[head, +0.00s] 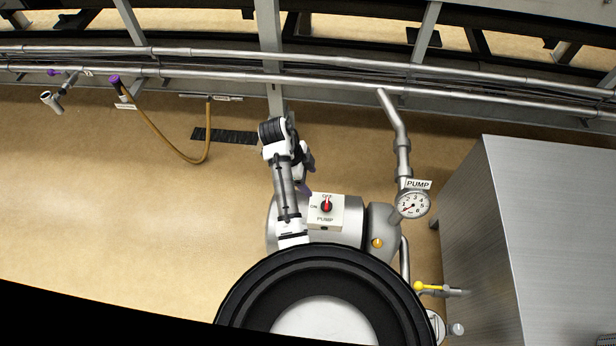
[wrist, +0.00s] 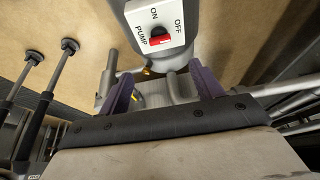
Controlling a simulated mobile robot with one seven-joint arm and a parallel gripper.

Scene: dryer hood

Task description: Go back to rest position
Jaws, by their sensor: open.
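My gripper (head: 305,187) is at the end of my arm, just above and left of the pump's switch box (head: 325,212) in the head view. In the wrist view its two purple fingers stand wide apart, and the gripper (wrist: 160,76) is open with nothing held between them. The switch box (wrist: 160,30) is beyond the fingertips, apart from them. Its red knob (head: 326,206) appears to point up at OFF in the head view. The far side of the gripper is hidden by my arm in the head view.
The silver pump (head: 347,222) carries the box, with a gauge (head: 412,205) on its right. A yellow-handled valve (head: 430,287) is lower right. A large metal cabinet (head: 550,230) fills the right. Pipes and a brown hose (head: 170,142) are at the back. Floor at left is clear.

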